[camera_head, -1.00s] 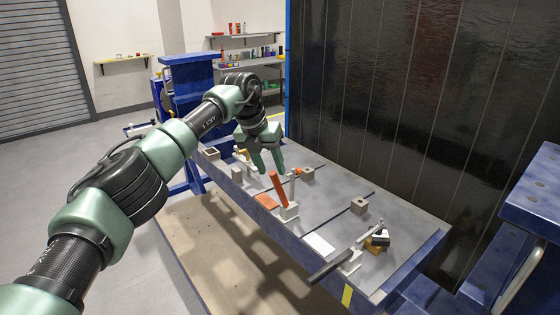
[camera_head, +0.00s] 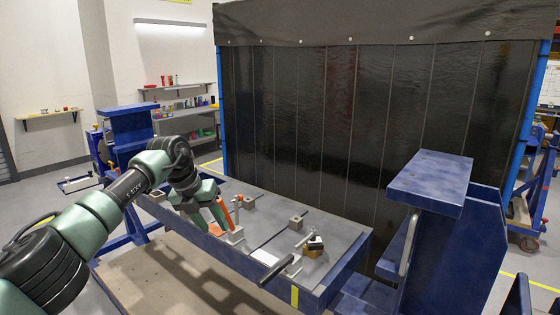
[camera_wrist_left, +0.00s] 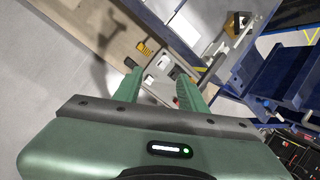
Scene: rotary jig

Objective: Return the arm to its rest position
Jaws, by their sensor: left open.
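My left arm (camera_head: 82,225) comes in from the left and reaches over the near side of the blue-framed jig table (camera_head: 340,262). My left gripper (camera_head: 204,222) is open, close to the upright orange handle (camera_head: 220,214) of a clamp. I cannot tell from the head view whether they touch. In the left wrist view its two green fingers stand apart (camera_wrist_left: 158,84), with nothing held between them. Small grey and white parts show beyond the fingers. My right gripper is not in view.
Grey blocks (camera_head: 295,223), a clamp with a dark bar (camera_head: 277,271) and a black-and-yellow part (camera_head: 313,246) are on the table. A blue post stand (camera_head: 430,182) rises at right. A dark curtain (camera_head: 370,120) closes off the back. The floor at left is open.

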